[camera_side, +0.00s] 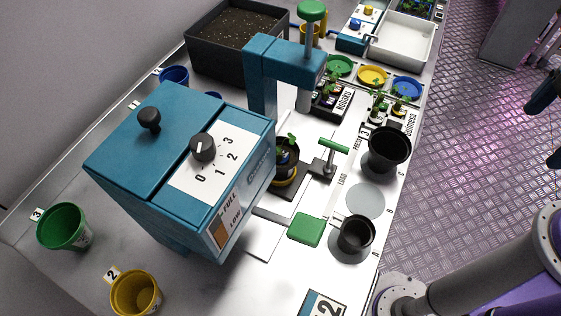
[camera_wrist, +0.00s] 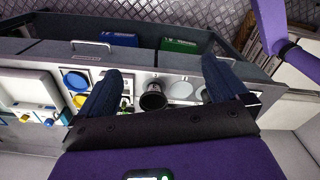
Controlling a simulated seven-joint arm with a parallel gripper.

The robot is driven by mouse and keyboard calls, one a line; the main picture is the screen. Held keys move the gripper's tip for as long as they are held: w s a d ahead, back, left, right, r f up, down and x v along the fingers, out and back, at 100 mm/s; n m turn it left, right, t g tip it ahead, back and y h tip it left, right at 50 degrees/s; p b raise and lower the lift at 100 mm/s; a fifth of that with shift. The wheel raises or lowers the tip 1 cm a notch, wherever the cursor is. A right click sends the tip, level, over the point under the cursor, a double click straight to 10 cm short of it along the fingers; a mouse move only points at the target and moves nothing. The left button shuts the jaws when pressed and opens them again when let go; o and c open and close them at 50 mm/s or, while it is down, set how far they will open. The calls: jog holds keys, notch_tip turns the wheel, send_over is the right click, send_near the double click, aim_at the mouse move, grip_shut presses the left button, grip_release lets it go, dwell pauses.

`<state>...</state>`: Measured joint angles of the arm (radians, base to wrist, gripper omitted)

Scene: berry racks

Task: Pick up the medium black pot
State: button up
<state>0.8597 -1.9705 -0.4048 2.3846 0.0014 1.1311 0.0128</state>
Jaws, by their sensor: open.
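Two empty black pots stand upright on the white panel in the side view. One (camera_side: 390,150) is wider and farther back; the other (camera_side: 355,235) is smaller and nearer, on a grey disc. I cannot tell for certain which is the medium one. An empty grey disc (camera_side: 365,200) lies between them. In the wrist view one black pot (camera_wrist: 152,98) shows between my fingers, apart from them. My gripper (camera_wrist: 164,66) is open and empty. Its dark blue fingertips also show at the side view's right edge (camera_side: 548,125), well away from the pots.
A teal machine (camera_side: 140,150) with a dial stands left of the pots, with a black potted plant (camera_side: 285,158) beside it. A teal press (camera_side: 285,60) stands behind. Green (camera_side: 64,226) and yellow (camera_side: 135,293) cups stand at front left. A green-topped lever (camera_side: 333,146) is near the pots.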

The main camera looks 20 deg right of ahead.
notch_tip(320, 180, up, 11)
jog(key=w+a+r+n, duration=0.1)
jog(key=w+a+r, duration=0.1)
jog(key=w+a, duration=0.45)
jog(key=w+a+r+n, duration=0.2)
jog(key=w+a, duration=0.1)
jog(key=a, duration=0.6)
jog(key=n, duration=0.4)
send_over(280, 158)
jog(key=w, duration=0.1)
notch_tip(280, 158, down, 4)
jog(key=f, duration=2.1)
jog(key=shift+d+f, duration=0.2)
jog(key=shift+d, duration=0.05)
jog(key=shift+f, duration=3.35)
jog(key=shift+w, duration=0.1)
jog(key=c, duration=1)
